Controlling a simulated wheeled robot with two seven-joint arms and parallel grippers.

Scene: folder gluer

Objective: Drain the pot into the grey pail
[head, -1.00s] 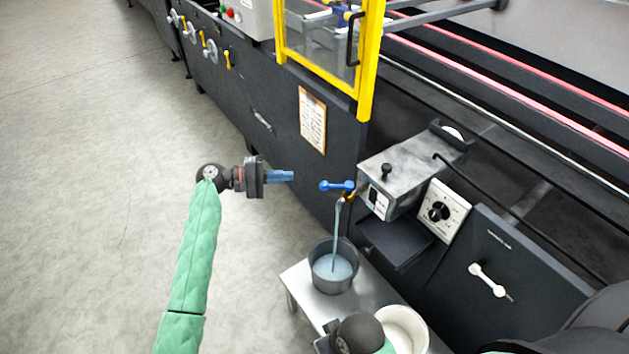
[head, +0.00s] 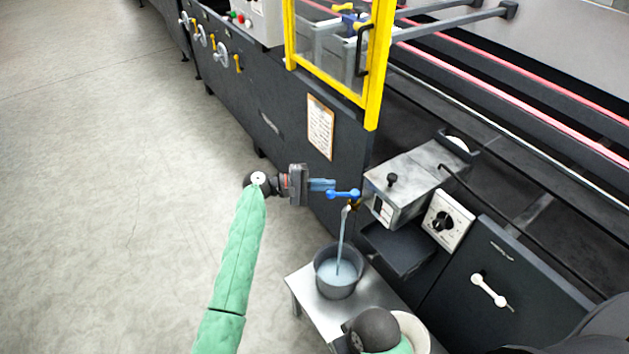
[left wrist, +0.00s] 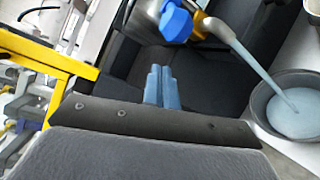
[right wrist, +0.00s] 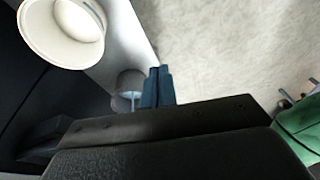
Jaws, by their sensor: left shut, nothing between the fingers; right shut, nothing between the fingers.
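The glue pot (head: 405,183) is a grey metal box on the machine's side. Its tap has a blue handle (head: 343,194), and a pale blue stream runs from the spout into the grey pail (head: 337,283). The pail stands upright on a small metal table and holds pale blue liquid; it also shows in the left wrist view (left wrist: 298,112). My left gripper (head: 330,185) is shut and empty, its tips close beside the blue handle; I cannot tell whether they touch. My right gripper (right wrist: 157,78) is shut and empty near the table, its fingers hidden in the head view.
A white bucket (head: 411,328) stands on the metal table (head: 312,300) beside my right arm. A dial panel (head: 446,220) and a dark panel with a white handle (head: 489,290) are to the right. A yellow-framed guard (head: 374,90) rises behind. The floor at left is clear.

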